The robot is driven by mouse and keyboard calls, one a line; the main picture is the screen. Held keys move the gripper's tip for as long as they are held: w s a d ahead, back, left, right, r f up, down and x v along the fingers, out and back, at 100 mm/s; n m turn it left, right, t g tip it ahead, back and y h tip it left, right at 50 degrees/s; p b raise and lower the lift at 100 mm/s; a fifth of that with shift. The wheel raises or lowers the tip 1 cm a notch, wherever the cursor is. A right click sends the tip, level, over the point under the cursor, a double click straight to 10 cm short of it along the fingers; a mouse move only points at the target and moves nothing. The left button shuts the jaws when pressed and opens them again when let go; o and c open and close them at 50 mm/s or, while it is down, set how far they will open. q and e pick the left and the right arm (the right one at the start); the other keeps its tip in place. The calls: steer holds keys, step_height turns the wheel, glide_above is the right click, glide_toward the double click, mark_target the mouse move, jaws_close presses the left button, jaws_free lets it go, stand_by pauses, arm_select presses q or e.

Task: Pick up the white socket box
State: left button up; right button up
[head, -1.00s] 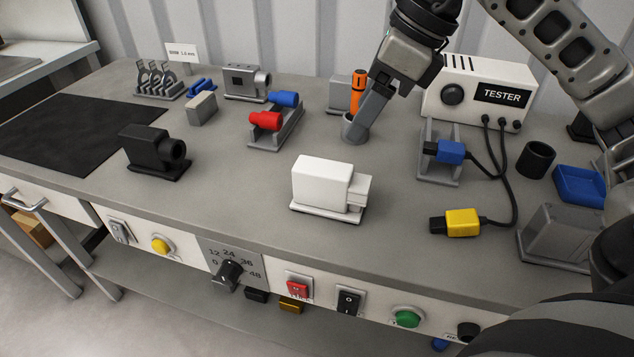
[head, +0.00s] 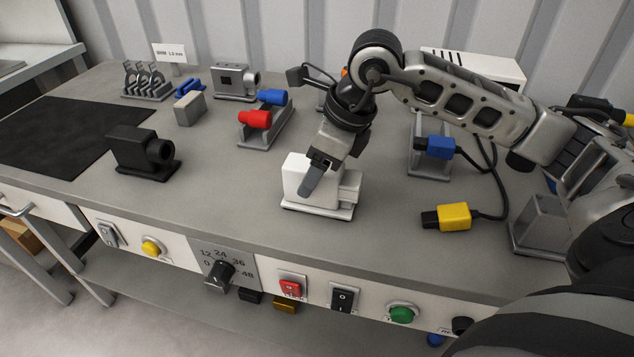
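The white socket box (head: 296,178) sits upright on its flat base in the middle of the bench, near the front edge. My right gripper (head: 313,180) is above and in front of it, pointing down, with its fingers covering part of the box in the picture. I cannot tell whether the fingers touch the box, or how far apart they are. My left gripper is not in the head view.
A black socket box (head: 133,151) stands to the left. A holder (head: 266,132) with red and blue plugs is behind. Switches line the front panel (head: 180,251).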

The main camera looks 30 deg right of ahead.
steer(key=shift+x, duration=0.85)
steer(key=c, duration=1.2)
steer(key=shift+o, duration=0.2)
steer(key=shift+r, duration=0.1)
steer(key=shift+r, duration=0.1)
